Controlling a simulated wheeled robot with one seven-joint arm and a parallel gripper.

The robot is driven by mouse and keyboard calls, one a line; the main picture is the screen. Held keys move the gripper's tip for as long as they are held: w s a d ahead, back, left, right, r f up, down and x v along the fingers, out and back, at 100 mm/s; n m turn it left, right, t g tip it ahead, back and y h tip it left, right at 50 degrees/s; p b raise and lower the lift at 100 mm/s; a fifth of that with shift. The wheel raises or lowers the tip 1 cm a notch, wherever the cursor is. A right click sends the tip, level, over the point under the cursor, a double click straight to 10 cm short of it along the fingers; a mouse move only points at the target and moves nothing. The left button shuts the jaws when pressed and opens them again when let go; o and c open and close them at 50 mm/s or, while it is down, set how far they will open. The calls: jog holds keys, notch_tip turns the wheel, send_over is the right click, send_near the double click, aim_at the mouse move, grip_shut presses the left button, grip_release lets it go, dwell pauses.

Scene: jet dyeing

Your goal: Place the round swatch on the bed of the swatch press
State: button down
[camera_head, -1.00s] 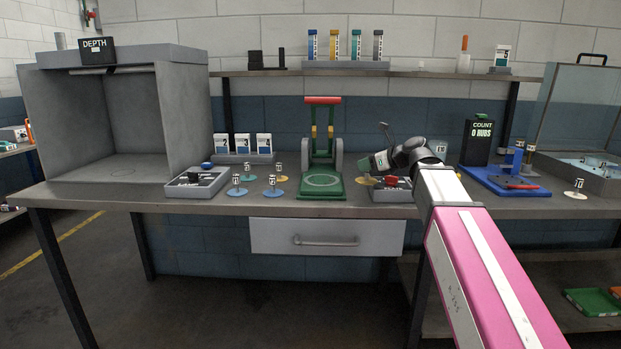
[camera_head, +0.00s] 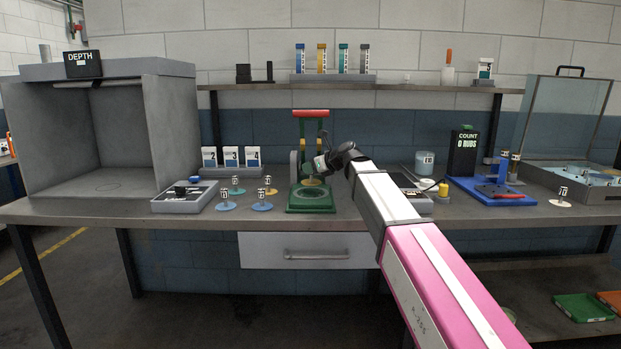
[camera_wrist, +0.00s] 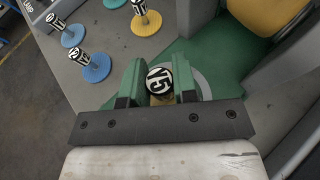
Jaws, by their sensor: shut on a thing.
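My gripper (camera_head: 322,166) is shut on the knob of a round swatch (camera_wrist: 158,80), whose black-and-white numbered top shows between the green fingers in the wrist view. In the head view a yellowish disc (camera_head: 312,182) shows under my gripper. The swatch press (camera_head: 311,150) has a green frame, a red handle raised at the top and a green bed (camera_head: 311,209) with a round pale ring. My gripper holds the swatch over the bed, between the press uprights. Whether the disc touches the bed I cannot tell, since the fingers hide most of it.
Several knobbed swatches (camera_head: 262,206) stand left of the press, beside a grey switch box (camera_head: 184,197). A grey booth (camera_head: 110,130) stands far left. Right are a grey box (camera_head: 411,192), a blue rub tester (camera_head: 492,190) and a pale swatch (camera_head: 560,203).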

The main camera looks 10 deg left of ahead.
aim_at(311, 176)
jog(key=shift+f, duration=1.8)
jog(key=c, duration=0.9)
grip_release()
jog(key=shift+f, duration=0.1)
jog(key=v, duration=1.2)
jog(key=shift+r, duration=0.2)
